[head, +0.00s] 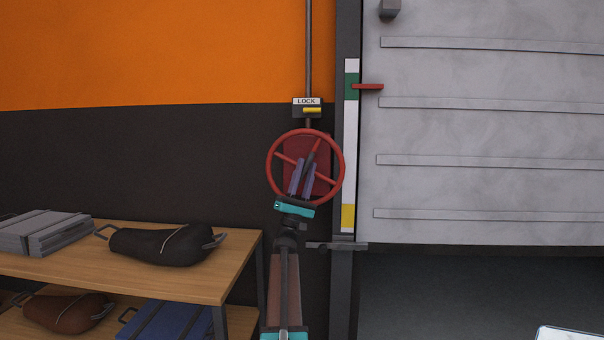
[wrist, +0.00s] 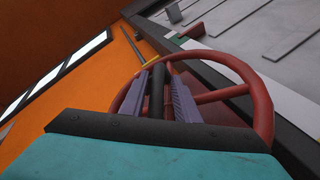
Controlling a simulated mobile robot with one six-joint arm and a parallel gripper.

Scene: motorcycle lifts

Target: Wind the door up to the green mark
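The red handwheel (head: 340,182) is on the wall beside the door, and it also shows in the wrist view (wrist: 265,112). My gripper (head: 302,176) is at the wheel. Its two purple fingers lie on either side of the wheel's dark handle (wrist: 157,92) and appear closed on it. The grey ribbed door (head: 480,150) is partly raised, with a dark opening below. Its red pointer (head: 369,86) is level with the green mark (head: 351,86) on the white strip.
A LOCK box (head: 307,102) with a yellow lever (head: 312,110) sits above the wheel. The yellow mark (head: 348,216) is low on the strip. A wooden shelf (head: 200,278) with bags and grey boxes stands at left, close to my arm.

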